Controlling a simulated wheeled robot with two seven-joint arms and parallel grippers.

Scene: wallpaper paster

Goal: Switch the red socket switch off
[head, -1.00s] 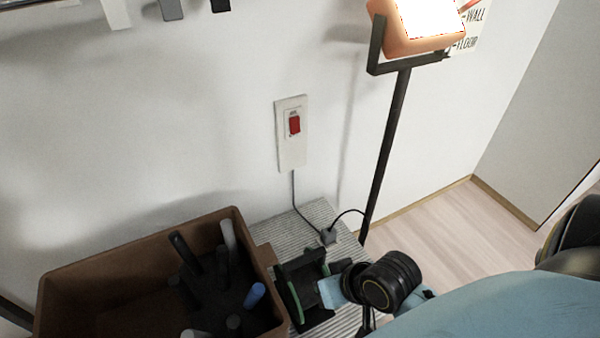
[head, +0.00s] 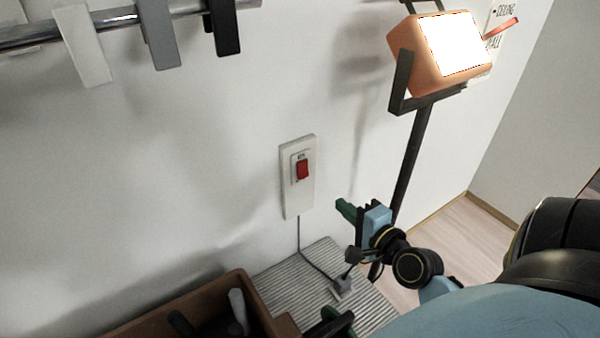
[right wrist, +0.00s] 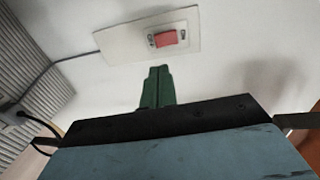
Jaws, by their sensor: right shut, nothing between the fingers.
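The red switch (head: 302,170) sits on a white socket plate (head: 297,205) on the wall, in the middle of the head view. In the right wrist view the red switch (right wrist: 166,39) is near the top centre, beyond my fingertips. My right gripper (head: 343,207) is below and to the right of the plate in the head view, its green fingers pointing toward the wall. In the right wrist view the green fingers (right wrist: 157,85) are shut together and empty, apart from the switch. My left gripper is not clearly seen.
A lit orange work lamp (head: 414,78) on a dark pole stands right of the plate. A cable (head: 300,236) drops from the plate to a plug on a ribbed grey surface (head: 280,265). A brown bin (head: 170,312) is at lower left. A rail with hanging clips (head: 160,30) is above.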

